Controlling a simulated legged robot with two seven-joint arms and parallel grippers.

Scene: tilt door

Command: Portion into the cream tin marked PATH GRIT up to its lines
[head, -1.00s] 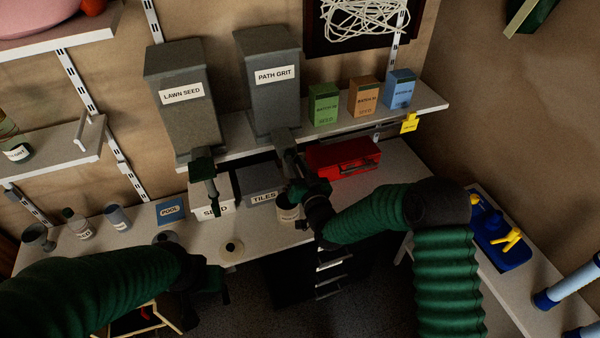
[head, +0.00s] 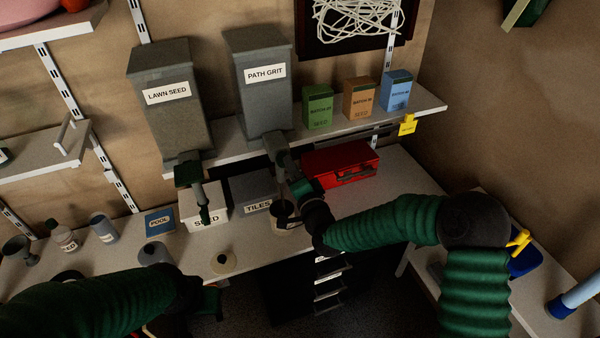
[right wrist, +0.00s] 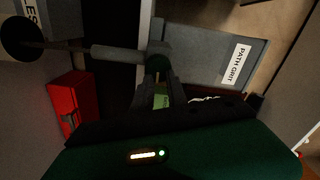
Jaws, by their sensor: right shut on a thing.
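The grey PATH GRIT bin (head: 264,98) stands on the shelf in the head view; its label also shows in the right wrist view (right wrist: 235,65). A grey spout (head: 278,150) comes down from its front. The cream tin (head: 284,223) stands below on the bench, partly hidden by my right gripper; its marking and lines cannot be read. A dark round shape covers its top, and I cannot tell the fill.
The LAWN SEED bin (head: 168,110) stands to the left. A SEED box (head: 203,205), a TILES box (head: 252,193) and a red case (head: 340,162) stand at the back of the bench. Several seed packets line the shelf.

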